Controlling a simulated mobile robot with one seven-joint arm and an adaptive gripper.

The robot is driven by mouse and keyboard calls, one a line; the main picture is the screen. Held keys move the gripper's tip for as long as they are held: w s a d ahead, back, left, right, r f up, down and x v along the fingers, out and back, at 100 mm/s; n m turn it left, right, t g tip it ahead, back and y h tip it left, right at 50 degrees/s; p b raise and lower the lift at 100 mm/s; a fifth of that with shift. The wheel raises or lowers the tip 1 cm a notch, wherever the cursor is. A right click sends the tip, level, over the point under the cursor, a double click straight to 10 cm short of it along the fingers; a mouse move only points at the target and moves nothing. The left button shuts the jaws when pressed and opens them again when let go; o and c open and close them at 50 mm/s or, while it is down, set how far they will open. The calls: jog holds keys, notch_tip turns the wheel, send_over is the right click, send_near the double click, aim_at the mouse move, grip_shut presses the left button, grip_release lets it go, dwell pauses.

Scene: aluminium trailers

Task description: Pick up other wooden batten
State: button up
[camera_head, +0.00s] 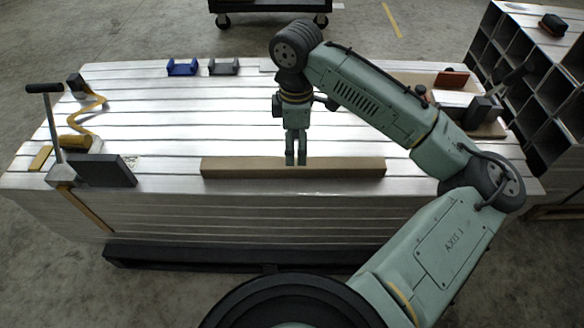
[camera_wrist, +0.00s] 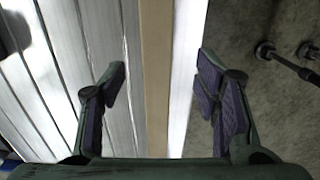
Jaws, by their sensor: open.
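A long wooden batten (camera_head: 240,168) lies along the front edge of the stacked aluminium panels in the head view. In the wrist view the batten (camera_wrist: 157,70) runs top to bottom between my fingers, with a bright metal strip beside it. My gripper (camera_head: 296,163) points down over the batten, near its middle. In the wrist view my gripper (camera_wrist: 165,85) is open, one finger on each side of the batten, with nothing held. I cannot tell how high the fingertips are above it. A shorter wooden piece (camera_head: 40,158) lies at the stack's left end.
A T-handled tool (camera_head: 55,130), a dark block (camera_head: 103,170) and a yellow strap (camera_head: 88,118) are at the left of the stack. Blue (camera_head: 182,67) and grey (camera_head: 223,67) brackets sit at the back. A tray (camera_head: 425,80) is at right. The stack's middle is clear.

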aim_at(294, 168)
jog(key=f, duration=0.8)
jog(key=shift+w+a+b, duration=0.2)
jog(key=shift+b, duration=0.15)
grip_shut()
dwell(0.4)
